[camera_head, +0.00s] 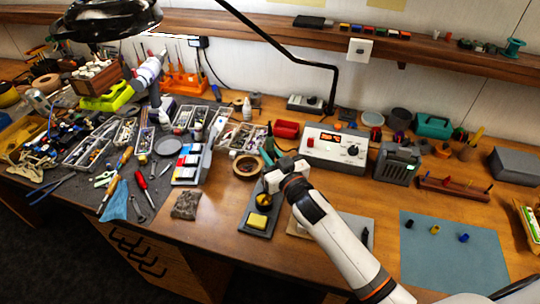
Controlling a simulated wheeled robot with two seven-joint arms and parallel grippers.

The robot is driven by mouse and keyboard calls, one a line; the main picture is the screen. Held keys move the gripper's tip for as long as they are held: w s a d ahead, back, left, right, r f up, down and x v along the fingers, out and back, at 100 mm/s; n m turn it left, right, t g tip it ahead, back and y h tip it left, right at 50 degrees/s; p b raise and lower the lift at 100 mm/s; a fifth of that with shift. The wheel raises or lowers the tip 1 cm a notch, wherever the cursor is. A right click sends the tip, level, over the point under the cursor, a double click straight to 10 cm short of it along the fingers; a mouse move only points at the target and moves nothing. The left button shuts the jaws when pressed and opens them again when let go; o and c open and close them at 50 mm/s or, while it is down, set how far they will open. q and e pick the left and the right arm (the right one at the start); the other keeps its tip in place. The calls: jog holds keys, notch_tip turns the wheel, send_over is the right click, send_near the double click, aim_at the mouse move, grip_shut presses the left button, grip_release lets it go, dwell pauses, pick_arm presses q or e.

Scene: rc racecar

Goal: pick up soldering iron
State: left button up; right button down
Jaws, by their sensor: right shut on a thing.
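My right gripper (273,174) reaches in from the lower right, above the bench between the sponge stand and the soldering station. It is shut on what looks like the soldering iron (267,155), of which a dark green part shows at the jaws. The rest of the iron is hidden or too small to make out. The grey stand (256,231) with a yellow sponge and a brass-coloured coil lies just below the gripper. The soldering station (333,147), white with a red display, stands behind and to the right. My left gripper is not in view.
A wooden ring-shaped dish (247,167) and a grey organiser (190,165) stand to the left. A red bin (287,129) is behind. A blue-grey mat (453,254) with small caps lies at right. A black lamp arm (290,57) crosses above the bench.

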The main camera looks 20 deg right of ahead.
notch_tip(320, 180, up, 17)
jog(key=shift+r+b, duration=0.1)
jog(key=shift+b, duration=0.75)
